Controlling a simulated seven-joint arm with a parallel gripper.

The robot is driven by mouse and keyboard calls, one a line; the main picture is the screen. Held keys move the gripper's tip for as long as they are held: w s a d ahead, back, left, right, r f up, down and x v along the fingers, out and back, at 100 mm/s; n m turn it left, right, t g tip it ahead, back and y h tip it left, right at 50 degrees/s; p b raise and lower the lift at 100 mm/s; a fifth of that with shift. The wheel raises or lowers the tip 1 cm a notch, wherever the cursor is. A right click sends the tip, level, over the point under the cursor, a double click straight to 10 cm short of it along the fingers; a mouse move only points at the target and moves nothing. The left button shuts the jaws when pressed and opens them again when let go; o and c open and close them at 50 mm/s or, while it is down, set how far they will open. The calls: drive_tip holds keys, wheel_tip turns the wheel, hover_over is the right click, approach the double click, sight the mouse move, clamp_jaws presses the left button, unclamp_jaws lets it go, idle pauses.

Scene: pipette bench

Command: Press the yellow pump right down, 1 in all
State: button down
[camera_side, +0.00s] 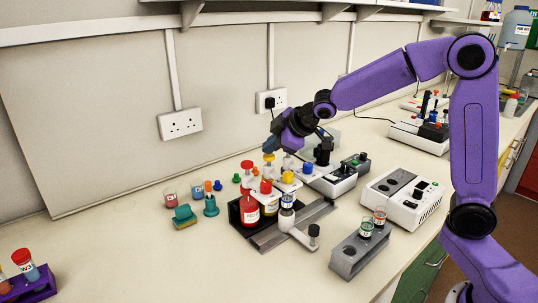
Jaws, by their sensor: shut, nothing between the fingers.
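A yellow pump top (269,157) shows among the bottles near the middle of the bench, in the side view. My gripper (271,146) is just above it, pointing down, with its fingers shut and nothing between them. I cannot tell whether the fingertips touch the pump top or how far down it is. The lower part of its bottle is partly hidden by things in front. A red top (247,165) stands to its left and a blue top (307,168) to its right.
A grey block (345,262) with vials and a white device (405,205) lie to the right. A purple rack (35,287) is at far left. The left bench is mostly clear.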

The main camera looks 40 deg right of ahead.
sight(272, 157)
drive_tip(key=shift+f, duration=0.95)
idle(0.8)
drive_tip(key=shift+s+r, duration=0.1)
drive_tip(key=shift+r, duration=1.55)
drive_tip(key=shift+r, duration=0.1)
drive_tip(key=shift+r, duration=2.45)
drive_tip(key=shift+a, duration=0.1)
